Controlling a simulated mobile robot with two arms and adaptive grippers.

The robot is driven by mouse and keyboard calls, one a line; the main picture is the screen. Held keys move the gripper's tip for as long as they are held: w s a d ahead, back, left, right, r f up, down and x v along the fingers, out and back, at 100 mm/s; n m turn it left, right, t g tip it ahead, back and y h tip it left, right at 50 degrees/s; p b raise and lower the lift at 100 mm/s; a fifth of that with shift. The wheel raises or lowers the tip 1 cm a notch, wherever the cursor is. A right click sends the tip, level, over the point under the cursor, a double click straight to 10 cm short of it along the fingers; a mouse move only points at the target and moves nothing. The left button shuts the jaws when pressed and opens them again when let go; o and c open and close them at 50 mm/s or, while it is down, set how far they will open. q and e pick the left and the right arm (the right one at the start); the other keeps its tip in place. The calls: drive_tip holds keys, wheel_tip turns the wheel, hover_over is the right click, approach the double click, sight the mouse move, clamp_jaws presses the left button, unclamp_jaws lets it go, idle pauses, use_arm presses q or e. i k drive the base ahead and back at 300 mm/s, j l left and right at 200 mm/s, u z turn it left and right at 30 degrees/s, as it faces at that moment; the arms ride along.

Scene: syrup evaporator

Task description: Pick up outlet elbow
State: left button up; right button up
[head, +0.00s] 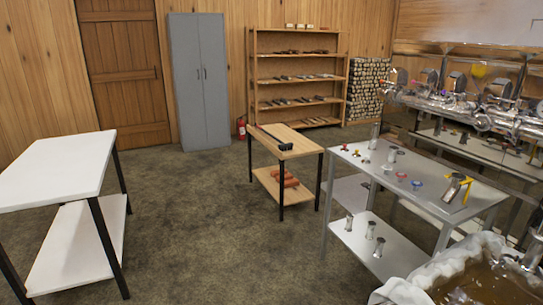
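I cannot tell for sure which piece is the outlet elbow. Several small silvery metal fittings stand on the grey metal table (410,208) at the right; one upright fitting (374,136) is near its back left corner. A larger silvery piece with a yellow handle (453,188) is toward the table's right end. More silvery fittings (371,229) stand on the table's lower shelf. The pieces are too small to make out an elbow shape. Neither of my grippers is in view.
A white table (60,170) stands at the left and a small wooden table (290,142) in the middle. Steel evaporator equipment (470,108) lines the right wall. A cloth-draped basin (405,292) is at the bottom right. The floor (200,220) between the tables is clear.

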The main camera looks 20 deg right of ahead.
sight(454, 188)
drive_tip(key=i+z, duration=0.35)
drive_tip(key=i, duration=0.15)
drive_tip(key=i+j+z, duration=0.35)
drive_tip(key=i, duration=0.15)
drive_tip(key=i+l, duration=0.05)
drive_tip(key=l, duration=0.05)
